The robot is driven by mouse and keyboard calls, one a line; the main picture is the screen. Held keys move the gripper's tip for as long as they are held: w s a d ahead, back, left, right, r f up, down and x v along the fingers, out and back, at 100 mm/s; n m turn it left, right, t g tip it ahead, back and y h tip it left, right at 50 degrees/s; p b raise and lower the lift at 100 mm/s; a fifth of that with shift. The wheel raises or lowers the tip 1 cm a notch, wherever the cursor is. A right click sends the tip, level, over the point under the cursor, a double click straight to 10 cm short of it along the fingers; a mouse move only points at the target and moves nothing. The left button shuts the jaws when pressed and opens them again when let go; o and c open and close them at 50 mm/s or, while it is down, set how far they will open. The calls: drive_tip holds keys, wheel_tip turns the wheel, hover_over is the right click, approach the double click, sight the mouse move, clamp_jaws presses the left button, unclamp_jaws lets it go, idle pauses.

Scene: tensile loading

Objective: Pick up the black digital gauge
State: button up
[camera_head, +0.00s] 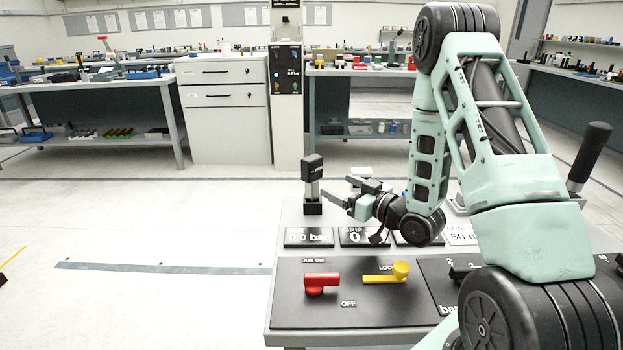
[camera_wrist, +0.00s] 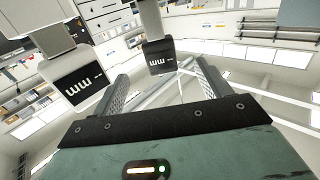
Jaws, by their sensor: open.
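A black digital gauge (camera_head: 312,168) stands upright on a pale post with a black foot, at the far left of the grey bench. My gripper (camera_head: 345,192) is just right of its post, with the fingers pointing toward it. In the wrist view, a black block marked "mm" (camera_wrist: 160,57), shown upside down, lies ahead between the open fingers (camera_wrist: 161,72). Nothing is held. A second black "mm" block (camera_wrist: 75,92) on a pale body lies outside the left finger in that view. I cannot tell for sure which block is the gauge in the head view.
The bench (camera_head: 287,255) carries labelled panels, a red lever (camera_head: 320,283) and a yellow lever (camera_head: 392,273). A black-handled lever (camera_head: 590,155) rises at the right. A pale cabinet (camera_head: 228,110) and side tables stand behind.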

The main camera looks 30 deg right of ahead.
sight(317, 176)
drive_tip(key=w, duration=0.3)
drive_tip(key=w+a+p, duration=0.1)
drive_tip(key=w, duration=0.3)
drive_tip(key=w+a, duration=0.1)
drive_tip(key=w, duration=0.2)
drive_tip(key=shift+w+f, duration=0.2)
drive_tip(key=shift+w, duration=0.2)
drive_tip(key=c, duration=1.2)
drive_tip(key=shift+c, duration=0.2)
